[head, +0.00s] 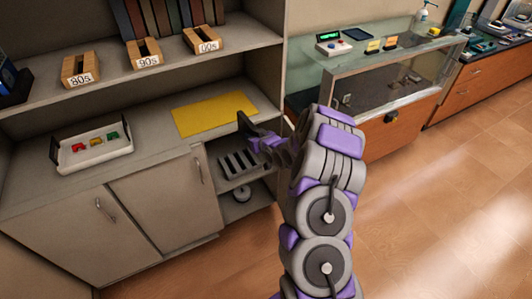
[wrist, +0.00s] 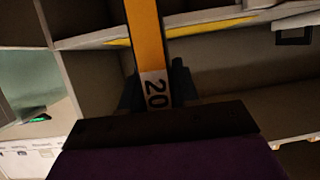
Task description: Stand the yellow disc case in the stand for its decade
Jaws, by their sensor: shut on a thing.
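The yellow disc case (wrist: 145,38) is between my gripper's fingers in the wrist view. A white label on its edge shows "20", turned sideways; any further digits are hidden. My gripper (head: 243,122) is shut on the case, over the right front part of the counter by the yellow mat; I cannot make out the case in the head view. Three wooden slotted stands are on the upper shelf: the 80s stand (head: 81,69), the 90s stand (head: 146,54) and the 00s stand (head: 203,40), left to right. Their slots look empty.
A yellow mat (head: 214,113) lies on the lower counter. A white tray (head: 92,158) with small coloured pieces is at its left. Several dark cases (head: 165,15) stand behind the stands. The shelf's right side panel (head: 279,60) is close to my arm. A glass counter (head: 390,70) stands at right.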

